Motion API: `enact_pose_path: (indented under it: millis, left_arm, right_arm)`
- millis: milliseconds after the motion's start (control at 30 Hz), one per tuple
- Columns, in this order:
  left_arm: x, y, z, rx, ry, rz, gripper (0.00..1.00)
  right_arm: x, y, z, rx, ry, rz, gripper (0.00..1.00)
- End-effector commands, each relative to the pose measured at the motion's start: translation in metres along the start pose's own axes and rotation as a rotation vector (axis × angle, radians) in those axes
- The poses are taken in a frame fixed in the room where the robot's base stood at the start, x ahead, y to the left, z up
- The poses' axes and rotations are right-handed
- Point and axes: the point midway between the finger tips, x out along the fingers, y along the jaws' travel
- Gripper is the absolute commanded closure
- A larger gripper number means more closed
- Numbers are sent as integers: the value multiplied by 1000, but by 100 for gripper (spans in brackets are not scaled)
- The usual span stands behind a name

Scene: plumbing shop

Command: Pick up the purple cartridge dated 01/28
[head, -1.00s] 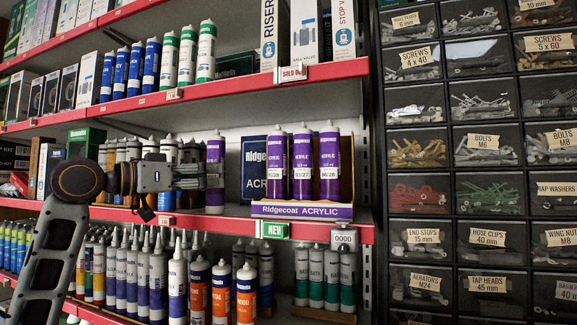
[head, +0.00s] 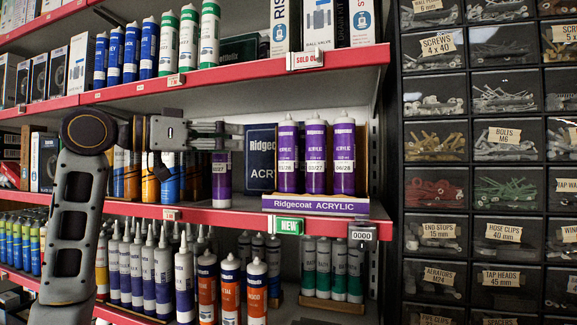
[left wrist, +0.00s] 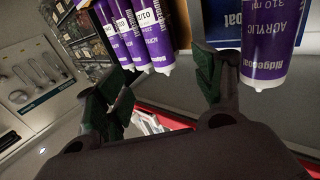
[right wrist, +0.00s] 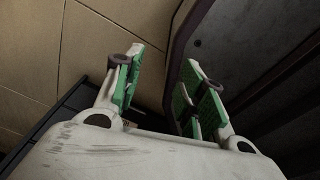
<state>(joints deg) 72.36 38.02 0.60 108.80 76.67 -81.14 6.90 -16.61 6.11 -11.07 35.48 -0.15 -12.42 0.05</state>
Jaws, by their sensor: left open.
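Three purple cartridges stand side by side in the Ridgecoat Acrylic display tray (head: 315,206). The left one (head: 288,160) appears dated 01/28, the middle one (head: 315,158) 03/27 and the right one (head: 344,158) 06/28. In the left wrist view the nearest of the three (left wrist: 152,35) shows the start of the date 01/2. A lone purple cartridge (head: 221,185), its label ending in /27, stands left of the tray, its top hidden by my fingers. My left gripper (head: 238,136) is open and empty, left of the tray. My right gripper (right wrist: 162,82) is open and empty, away from the shelf.
A dark Ridgecoat box (head: 261,150) stands behind, between the lone cartridge and the tray. Other cartridges (head: 125,175) stand on the same shelf to the left. The upper shelf edge (head: 240,74) runs above my left gripper. Parts bins (head: 435,140) are at the right.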

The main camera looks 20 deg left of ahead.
Motion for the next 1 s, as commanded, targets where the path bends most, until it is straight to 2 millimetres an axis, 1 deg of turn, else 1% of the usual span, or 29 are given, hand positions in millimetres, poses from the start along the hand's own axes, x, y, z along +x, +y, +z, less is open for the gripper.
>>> enact_pose_path:
  millis: [167, 500, 600, 767, 1000]
  left_arm:
    - [17, 0, -1, -2, 0, 2, 32]
    - [62, 0, -1, -2, -1, 2, 32]
    - [72, 0, -2, -1, 1, 1, 32]
    - [81, 0, -1, 0, 0, 1, 32]
    - [82, 0, 0, 0, 0, 0, 32]
  right_arm:
    - [-4, -3, 0, 1, -1, -4, 60]
    - [-14, -8, 2, 2, -5, -9, 60]
    - [-16, -10, 3, 3, -6, -12, 60]
    - [-18, -16, 2, 3, -6, -18, 60]
    - [-17, -23, 1, 5, -5, -25, 60]
